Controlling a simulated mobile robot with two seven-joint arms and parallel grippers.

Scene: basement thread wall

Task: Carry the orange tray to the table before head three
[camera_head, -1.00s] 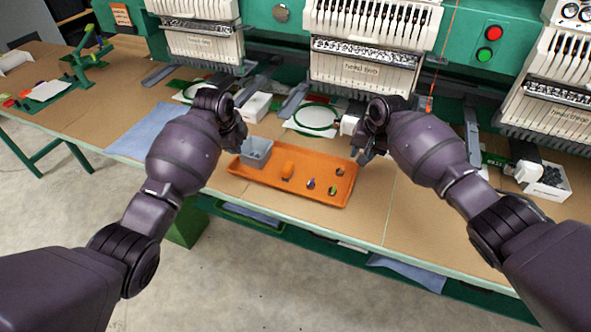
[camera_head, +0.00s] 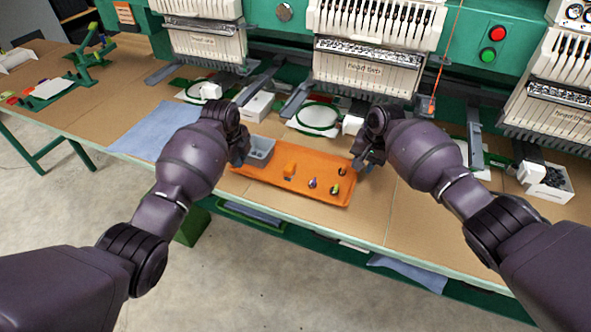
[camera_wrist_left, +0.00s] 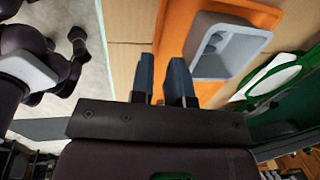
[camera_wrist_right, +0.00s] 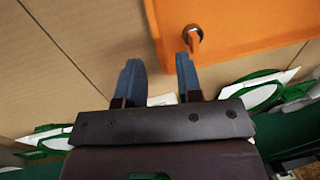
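The orange tray (camera_head: 270,180) lies on the table in front of head two (camera_head: 363,69). A grey bin (camera_head: 261,149) stands at its left end, with an orange piece (camera_head: 289,170) and several small items to its right. My left gripper (camera_head: 241,158) is at the tray's left end. In the left wrist view its fingers (camera_wrist_left: 162,80) are parted by a narrow gap, with the tray's edge showing between them; contact is unclear. My right gripper (camera_head: 365,162) is at the tray's right end. In the right wrist view its fingers (camera_wrist_right: 156,80) are wide apart, either side of the tray's edge.
Head three (camera_head: 558,115) is at the right, with bare tabletop (camera_head: 460,220) before it. A white box of dark parts (camera_head: 548,183) stands farther back there. A blue cloth (camera_head: 155,130) lies left of the tray. Hoops (camera_head: 317,117) stand behind it.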

